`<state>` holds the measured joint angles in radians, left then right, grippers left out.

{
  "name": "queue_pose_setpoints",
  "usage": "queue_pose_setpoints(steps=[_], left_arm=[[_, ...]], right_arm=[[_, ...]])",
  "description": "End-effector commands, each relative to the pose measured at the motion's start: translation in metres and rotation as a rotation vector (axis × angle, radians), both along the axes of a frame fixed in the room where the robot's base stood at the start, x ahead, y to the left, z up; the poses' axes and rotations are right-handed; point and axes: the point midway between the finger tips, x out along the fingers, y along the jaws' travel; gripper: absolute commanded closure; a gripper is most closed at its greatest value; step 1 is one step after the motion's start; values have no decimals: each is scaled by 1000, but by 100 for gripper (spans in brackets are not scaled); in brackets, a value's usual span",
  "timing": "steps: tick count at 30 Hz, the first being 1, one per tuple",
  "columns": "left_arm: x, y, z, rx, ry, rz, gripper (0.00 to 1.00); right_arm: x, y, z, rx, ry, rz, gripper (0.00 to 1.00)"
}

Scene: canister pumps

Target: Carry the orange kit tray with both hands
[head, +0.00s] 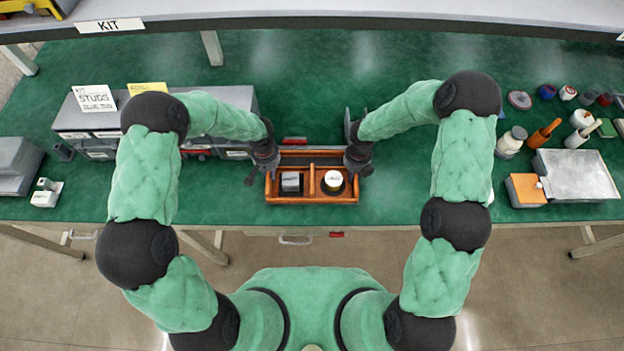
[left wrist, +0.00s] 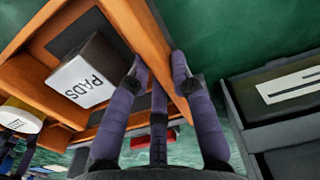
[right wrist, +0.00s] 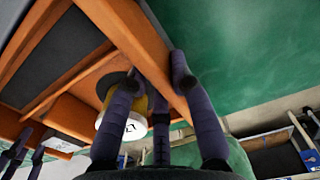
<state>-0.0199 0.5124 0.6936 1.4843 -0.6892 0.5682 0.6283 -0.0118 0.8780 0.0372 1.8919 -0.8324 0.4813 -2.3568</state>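The orange kit tray (head: 284,197) is near the front edge of the green table, in front of my body. It holds a dark block with a white "PADS" label (left wrist: 82,82) and a round yellow container with a white label (right wrist: 132,118), in separate compartments. My left gripper (head: 266,172) is at the tray's left end, its fingers (left wrist: 159,66) on either side of the end wall. My right gripper (head: 357,167) is at the right end, its fingers (right wrist: 155,70) straddling that wall. Both look closed on the walls. I cannot tell whether the tray touches the table.
Grey bins with a "STUDS" card (head: 95,98) stand at the left. A grey shelf with a "KIT" label (head: 110,25) runs along the back. At the right are bottles, an orange box (head: 525,190) and a metal plate (head: 575,174).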

Motion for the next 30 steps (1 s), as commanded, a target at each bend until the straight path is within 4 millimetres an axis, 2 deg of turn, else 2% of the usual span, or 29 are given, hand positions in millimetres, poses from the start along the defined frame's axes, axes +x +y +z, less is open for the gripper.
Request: queue_pose_setpoints(steps=[1, 2, 11, 15, 19, 30], left_arm=[[0, -1, 0, -1, 0, -1, 61], [0, -1, 1, -1, 0, -1, 55], [0, 0, 1, 0, 0, 0, 55], [0, 0, 7, 1, -1, 0, 55], [1, 0, 26, 0, -4, 0, 55], [0, 0, 96, 0, -1, -1, 55]], right_arm=[[0, 1, 0, 1, 0, 1, 61], [0, 1, 1, 1, 0, 1, 55], [0, 0, 1, 0, 0, 0, 55], [0, 0, 1, 0, 0, 0, 55], [0, 0, 1, -1, 1, 0, 55], [0, 0, 1, -1, 1, 0, 55]])
